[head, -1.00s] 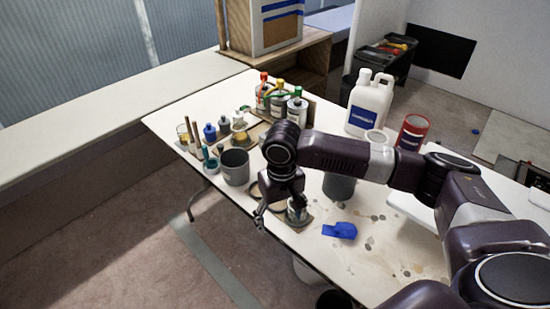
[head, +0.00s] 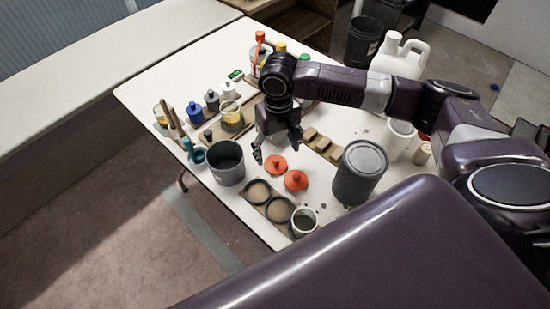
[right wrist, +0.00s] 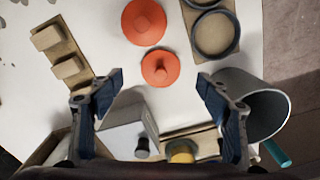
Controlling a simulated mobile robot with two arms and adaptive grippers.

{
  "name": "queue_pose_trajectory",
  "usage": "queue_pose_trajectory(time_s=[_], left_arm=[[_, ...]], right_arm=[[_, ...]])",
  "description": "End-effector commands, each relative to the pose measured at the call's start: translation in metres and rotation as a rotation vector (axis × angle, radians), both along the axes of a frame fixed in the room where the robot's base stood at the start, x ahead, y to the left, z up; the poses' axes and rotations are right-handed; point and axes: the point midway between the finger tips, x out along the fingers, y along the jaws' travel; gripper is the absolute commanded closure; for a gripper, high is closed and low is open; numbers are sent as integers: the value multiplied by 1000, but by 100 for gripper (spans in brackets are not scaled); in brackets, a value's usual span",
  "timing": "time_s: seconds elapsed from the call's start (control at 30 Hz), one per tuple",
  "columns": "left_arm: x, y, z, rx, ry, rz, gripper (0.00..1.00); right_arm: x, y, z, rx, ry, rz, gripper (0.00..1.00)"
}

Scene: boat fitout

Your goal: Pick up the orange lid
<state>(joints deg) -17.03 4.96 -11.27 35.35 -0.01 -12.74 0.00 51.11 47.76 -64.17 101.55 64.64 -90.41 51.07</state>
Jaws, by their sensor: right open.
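Two round orange lids with knobs lie on the white table: a left lid (head: 276,165) and a right lid (head: 296,181) in the head view. In the right wrist view, one lid (right wrist: 161,68) sits centred between the fingers, and the other lid (right wrist: 144,21) is farther up the picture. My right gripper (head: 277,149) is open and empty, pointing down just behind the left lid. Its two fingers also show in the right wrist view (right wrist: 161,84), spread apart with nothing between the tips. My left gripper is not in view.
A grey cup (head: 226,163) stands left of the lids, and a large grey can (head: 358,174) right. A tray with round recesses (head: 251,199) lies in front. Wooden blocks (head: 322,144) lie behind right. A purple part of mine hides the near table.

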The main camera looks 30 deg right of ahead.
Motion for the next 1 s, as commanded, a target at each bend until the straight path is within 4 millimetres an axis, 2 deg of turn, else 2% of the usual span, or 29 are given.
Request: queue_pose_trajectory(time_s=[0.03,0.1,0.2,0.33,0.5,0.63,0.93,1.0], left_arm=[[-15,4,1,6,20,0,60],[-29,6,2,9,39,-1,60],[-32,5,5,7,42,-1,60],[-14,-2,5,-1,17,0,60],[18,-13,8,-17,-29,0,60],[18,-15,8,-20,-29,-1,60],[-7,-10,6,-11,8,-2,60],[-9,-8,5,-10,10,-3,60]], right_arm=[[1,0,-5,-1,2,-1,30],[3,2,-14,-1,2,-1,30],[6,5,-30,-2,1,-1,30],[6,4,-46,-1,1,-1,30],[7,4,-52,0,-2,0,30],[6,4,-52,-1,-1,0,30],[7,4,-51,-1,-1,0,63],[7,4,-51,-1,-1,0,65]])
